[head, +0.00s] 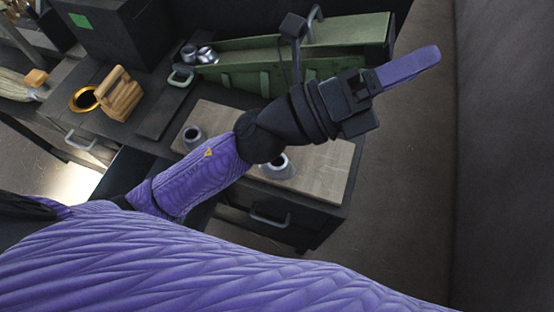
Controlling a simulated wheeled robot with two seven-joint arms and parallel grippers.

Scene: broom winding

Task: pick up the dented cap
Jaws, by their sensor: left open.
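A grey metal cap-like piece (193,135) stands on the wooden board (222,115) on the bench. A second grey piece (277,166) stands on the board, partly hidden by my left forearm. Shiny metal pieces (205,55) sit by the green case at the back. I cannot tell which of these is the dented cap; no dent is clear at this size. My left gripper (424,62) is open and empty, stretched out beyond the bench's right side, away from all these pieces. Its fingers are seen edge-on and overlap. My right gripper is out of view.
A long green case (258,77) lies along the back of the bench. A wooden block tool (120,94), a golden ring (84,100) and a broom head (18,85) are at left. A dark box (115,35) stands behind. The floor at right is clear.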

